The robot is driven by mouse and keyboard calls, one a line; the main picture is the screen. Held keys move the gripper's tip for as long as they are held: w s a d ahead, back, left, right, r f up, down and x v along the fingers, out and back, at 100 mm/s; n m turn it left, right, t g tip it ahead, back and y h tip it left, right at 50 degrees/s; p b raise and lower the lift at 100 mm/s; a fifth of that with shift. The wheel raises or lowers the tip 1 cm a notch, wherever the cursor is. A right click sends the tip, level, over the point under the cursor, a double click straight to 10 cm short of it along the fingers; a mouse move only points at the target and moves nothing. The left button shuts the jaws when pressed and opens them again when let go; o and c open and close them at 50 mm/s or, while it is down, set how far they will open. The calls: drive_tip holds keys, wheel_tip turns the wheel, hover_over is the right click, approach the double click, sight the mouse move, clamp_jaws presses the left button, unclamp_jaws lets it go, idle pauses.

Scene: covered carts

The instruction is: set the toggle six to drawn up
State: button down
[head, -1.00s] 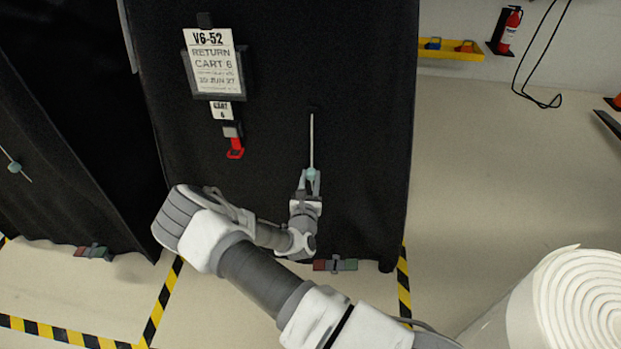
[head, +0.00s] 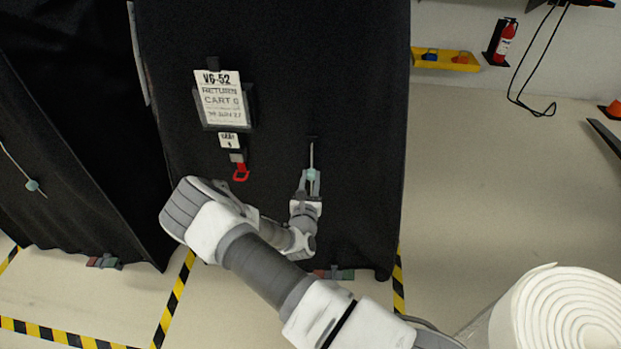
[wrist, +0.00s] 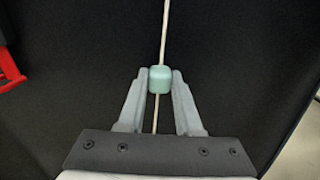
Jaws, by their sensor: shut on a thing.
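The toggle is a teal bead (head: 311,175) on a thin pale cord (head: 312,153) that hangs on the front of the black-covered cart (head: 360,110) labelled Cart 6. My gripper (head: 311,181) reaches up from below with its fingers at both sides of the bead. In the wrist view the bead (wrist: 160,79) sits between my fingertips (wrist: 160,84), which are shut on it. The cord runs up from the bead out of view and a short tail (wrist: 155,115) hangs below it between my fingers. The cord's upper end meets the cover at a small dark spot.
A sign (head: 220,97) and a red pull tag (head: 241,172) hang left of the cord. Another covered cart (head: 60,130) with its own toggle (head: 32,185) stands at the left. A white foam roll (head: 570,310) is at the lower right. Open floor lies right of the cart.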

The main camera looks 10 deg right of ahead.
wheel_tip(320, 180, up, 2)
drive_tip(key=shift+r+p, duration=0.2)
drive_tip(key=shift+p, duration=0.5)
drive_tip(key=shift+f, duration=0.1)
drive_tip(key=c, duration=0.6)
unclamp_jaws()
drive_tip(key=shift+o, duration=0.2)
drive_tip(key=p+v, duration=0.2)
drive_tip(key=v, duration=1.5)
drive_tip(key=shift+s, duration=0.2)
